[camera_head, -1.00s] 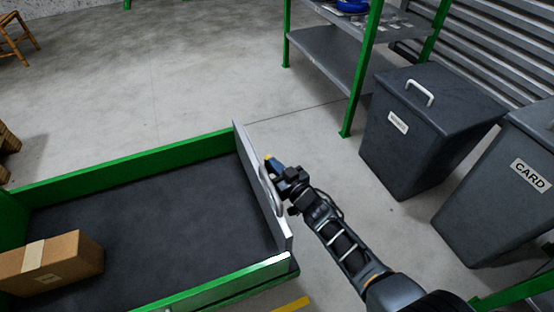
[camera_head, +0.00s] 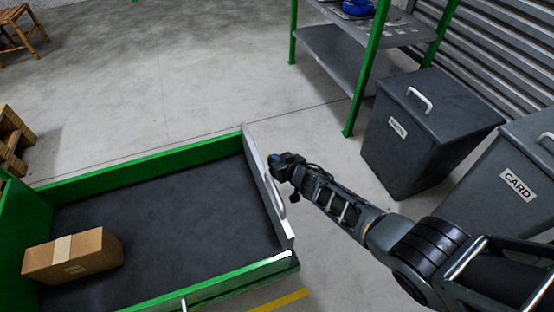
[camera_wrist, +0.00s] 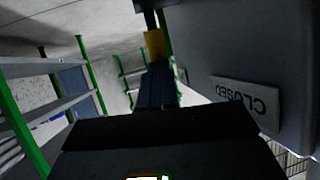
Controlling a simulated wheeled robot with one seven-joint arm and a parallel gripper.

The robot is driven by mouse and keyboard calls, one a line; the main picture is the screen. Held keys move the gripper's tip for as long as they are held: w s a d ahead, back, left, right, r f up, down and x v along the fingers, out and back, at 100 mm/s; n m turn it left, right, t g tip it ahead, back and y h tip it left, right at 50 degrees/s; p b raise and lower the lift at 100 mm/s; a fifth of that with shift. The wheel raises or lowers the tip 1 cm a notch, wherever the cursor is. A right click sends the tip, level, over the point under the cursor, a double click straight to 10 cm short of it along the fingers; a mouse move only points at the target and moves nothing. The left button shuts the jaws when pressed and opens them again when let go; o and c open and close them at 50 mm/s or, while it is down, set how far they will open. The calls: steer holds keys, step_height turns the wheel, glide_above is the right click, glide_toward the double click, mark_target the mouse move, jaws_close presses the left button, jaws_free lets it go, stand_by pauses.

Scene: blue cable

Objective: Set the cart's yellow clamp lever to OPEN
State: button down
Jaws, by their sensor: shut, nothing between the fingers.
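The cart (camera_head: 160,166) has green sides, a dark bed and a grey end panel (camera_head: 268,185) with a loop handle (camera_head: 279,198). My gripper (camera_head: 279,160) is at the outer face of this panel, near its far end. In the wrist view my shut, dark blue fingers (camera_wrist: 156,85) point at a small yellow piece (camera_wrist: 155,45), apparently the clamp lever, with a dark part behind it. I cannot tell whether they touch. A white label reading CLOSED (camera_wrist: 246,98) appears upside down on the panel to the right. The lever is mostly hidden in the head view.
A cardboard box (camera_head: 73,256) lies in the cart bed. Two grey bins (camera_head: 428,135) and (camera_head: 517,178) stand at the right, the second marked CARD. A green-framed shelf (camera_head: 345,60) stands behind. Open floor (camera_head: 180,75) lies beyond the cart.

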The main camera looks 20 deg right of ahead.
steer(key=shift+w, duration=0.55)
steer(key=shift+w+b, duration=0.35)
steer(key=shift+w, duration=0.85)
steer(key=shift+w+r, duration=0.15)
steer(key=shift+r, duration=0.1)
